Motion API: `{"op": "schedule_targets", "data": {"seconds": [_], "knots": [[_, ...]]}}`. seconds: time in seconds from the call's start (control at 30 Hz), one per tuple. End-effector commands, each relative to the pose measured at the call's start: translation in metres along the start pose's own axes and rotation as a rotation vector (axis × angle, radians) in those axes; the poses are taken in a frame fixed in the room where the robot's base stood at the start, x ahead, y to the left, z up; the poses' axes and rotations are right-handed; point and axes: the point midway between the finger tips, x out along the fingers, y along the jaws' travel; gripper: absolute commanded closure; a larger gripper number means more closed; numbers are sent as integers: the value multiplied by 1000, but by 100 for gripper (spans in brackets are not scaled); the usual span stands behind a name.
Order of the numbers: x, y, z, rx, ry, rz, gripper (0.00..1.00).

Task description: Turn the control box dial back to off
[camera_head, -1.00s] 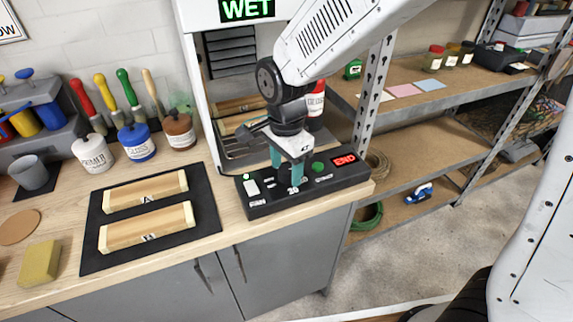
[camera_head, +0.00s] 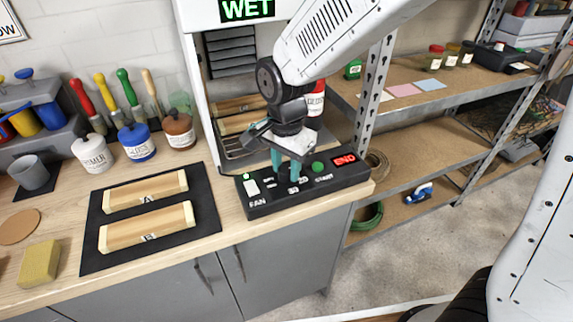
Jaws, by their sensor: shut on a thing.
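The black control box (camera_head: 318,193) sits on the right end of the bench, below the cabinet with the lit WET sign.
Wooden pieces A (camera_head: 145,192) and B (camera_head: 147,228) lie on a black mat (camera_head: 205,215) to the left. Paint pots, brushes, a grey cup (camera_head: 29,172) and a sponge (camera_head: 39,263) are further left. A metal shelf stands to the right.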

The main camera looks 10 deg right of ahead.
Motion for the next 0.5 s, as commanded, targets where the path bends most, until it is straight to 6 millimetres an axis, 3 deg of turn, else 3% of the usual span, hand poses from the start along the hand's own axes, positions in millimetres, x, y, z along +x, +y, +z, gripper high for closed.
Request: {"op": "schedule_targets", "data": {"seconds": [0.5], "knots": [[-1,0,0,-490,1,-2,90]]}}
